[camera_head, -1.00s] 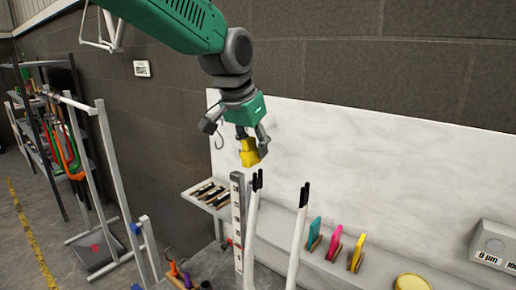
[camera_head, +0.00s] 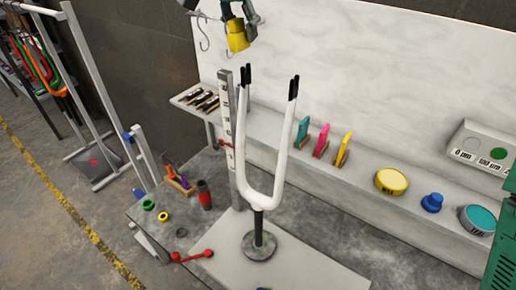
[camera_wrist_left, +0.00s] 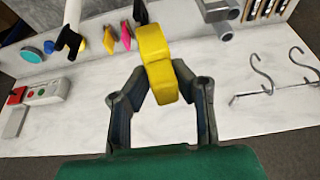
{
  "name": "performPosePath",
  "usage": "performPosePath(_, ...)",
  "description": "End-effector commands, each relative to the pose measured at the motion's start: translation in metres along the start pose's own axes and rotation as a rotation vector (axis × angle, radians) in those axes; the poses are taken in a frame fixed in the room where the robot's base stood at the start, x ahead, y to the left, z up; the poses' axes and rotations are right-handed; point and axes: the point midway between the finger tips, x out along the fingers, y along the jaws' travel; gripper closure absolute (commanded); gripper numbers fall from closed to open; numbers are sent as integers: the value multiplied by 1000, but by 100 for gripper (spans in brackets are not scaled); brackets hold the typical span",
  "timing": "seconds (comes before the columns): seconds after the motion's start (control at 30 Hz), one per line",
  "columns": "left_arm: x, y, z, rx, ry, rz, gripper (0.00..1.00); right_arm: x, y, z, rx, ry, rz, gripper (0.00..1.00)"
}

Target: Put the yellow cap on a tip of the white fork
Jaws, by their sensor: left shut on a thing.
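The white fork (camera_head: 283,150) stands upright on a dark round base, with its two prongs up. Its left tip (camera_head: 246,75) and right tip (camera_head: 294,88) are black. My left gripper (camera_head: 238,22) is shut on the yellow cap (camera_head: 237,36), just above and slightly left of the left tip in the head view; cap and tip look apart. In the left wrist view the yellow cap (camera_wrist_left: 157,62) sits between the fingers, and part of a white prong (camera_wrist_left: 71,18) with a dark end shows at upper left. My right gripper is not in view.
A ruler post (camera_head: 240,140) stands close left of the fork. A red-handled tool (camera_head: 193,256) lies at the front left. Hooks (camera_wrist_left: 265,75) hang on the wall panel.

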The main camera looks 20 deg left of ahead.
Motion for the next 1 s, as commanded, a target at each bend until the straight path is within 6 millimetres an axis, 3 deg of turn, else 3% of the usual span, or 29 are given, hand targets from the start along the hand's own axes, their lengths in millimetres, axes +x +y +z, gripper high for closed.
performPosePath(0.47,2,1,0,-2,-2,-11,100,0,0,0,0,0,0,54)
performPosePath(1.0,22,13,6,-65,-16,-181,100,2,0,0,0,0,0,54)
